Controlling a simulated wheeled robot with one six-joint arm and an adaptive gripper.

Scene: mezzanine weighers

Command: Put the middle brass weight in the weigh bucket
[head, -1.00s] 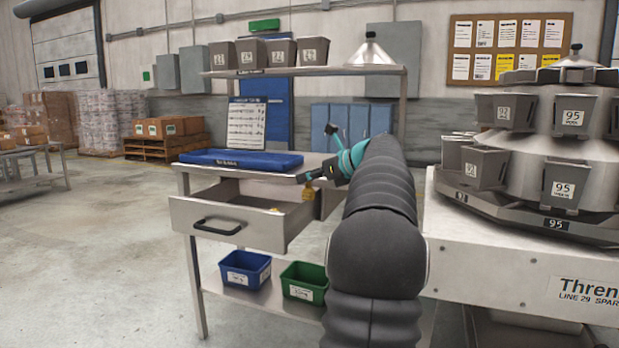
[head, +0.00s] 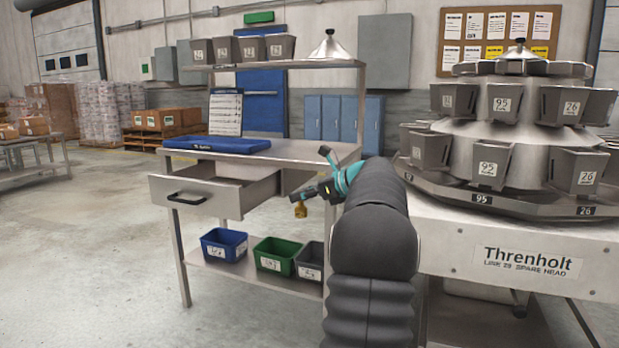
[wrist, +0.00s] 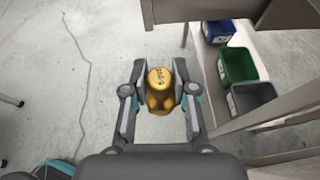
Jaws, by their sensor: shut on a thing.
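My gripper (head: 299,196) is shut on a brass weight (head: 300,210), which hangs below the fingers in front of the open drawer's right side. In the wrist view the weight (wrist: 160,88) sits between both fingers, over bare floor, with unclear markings on its top. Which size of weight it is cannot be told. Grey weigh buckets with number labels ring the weigher at the right; one reads 95 (head: 505,103) and another reads 92 (head: 489,168). The drawer (head: 215,197) of the steel bench is open; its contents are hidden.
The weigher body (head: 520,250) stands close at right.

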